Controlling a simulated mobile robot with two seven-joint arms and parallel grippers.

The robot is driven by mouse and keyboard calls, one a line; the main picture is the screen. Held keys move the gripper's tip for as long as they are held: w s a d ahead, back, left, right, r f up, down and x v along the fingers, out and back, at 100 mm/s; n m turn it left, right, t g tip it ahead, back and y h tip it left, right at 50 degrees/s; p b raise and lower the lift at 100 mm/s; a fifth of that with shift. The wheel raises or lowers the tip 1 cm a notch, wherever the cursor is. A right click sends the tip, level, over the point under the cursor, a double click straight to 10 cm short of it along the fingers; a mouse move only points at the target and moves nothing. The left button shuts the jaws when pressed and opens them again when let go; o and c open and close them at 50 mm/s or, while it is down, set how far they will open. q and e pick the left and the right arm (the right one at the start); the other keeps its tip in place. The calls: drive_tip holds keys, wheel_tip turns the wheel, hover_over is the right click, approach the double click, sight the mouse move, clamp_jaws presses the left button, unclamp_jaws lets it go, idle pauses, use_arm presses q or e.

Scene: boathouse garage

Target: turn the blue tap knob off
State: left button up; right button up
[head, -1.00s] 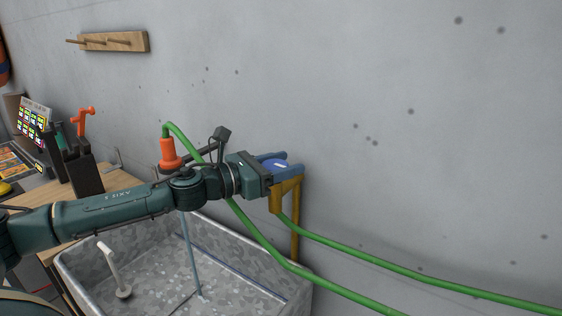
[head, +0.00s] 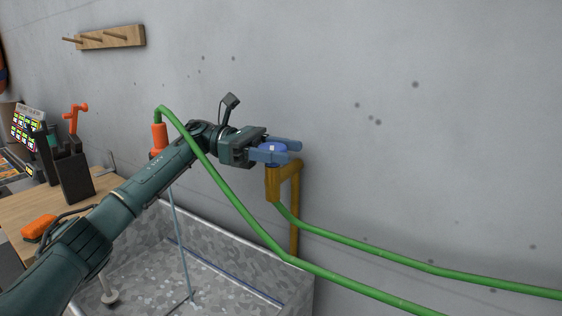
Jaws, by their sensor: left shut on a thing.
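The blue tap knob (head: 271,147) sits on top of a brass-coloured tap (head: 273,187) at the wall, with a small white mark on its top. My left gripper (head: 276,149) reaches it from the left, with one blue finger on the near side and one on the far side. The fingers are shut on the knob and hide part of its rim. A green hose (head: 350,247) runs from the tap to the right. My right gripper is not in view.
A grey metal sink (head: 270,262) stands below the tap. A second green hose (head: 228,193) with an orange end (head: 159,136) passes close to my left arm. A thin bluish line (head: 180,235) runs down into the sink. A wooden bench (head: 105,187) is at left.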

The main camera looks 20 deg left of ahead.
sight(280, 149)
use_arm(q)
drive_tip(key=shift+s+m+g+y+b, duration=0.15)
drive_tip(key=shift+m+g+b, duration=0.15)
drive_tip(key=shift+m+g, duration=0.75)
drive_tip(key=shift+s+m+g+y+b, duration=0.2)
drive_tip(key=shift+m+g, duration=0.45)
drive_tip(key=shift+g, duration=0.8)
drive_tip(key=shift+r+g, duration=0.1)
drive_tip(key=shift+g, duration=0.2)
drive_tip(key=o, duration=0.9)
wheel_tip(280, 149, up, 10)
drive_tip(key=shift+o, duration=0.2)
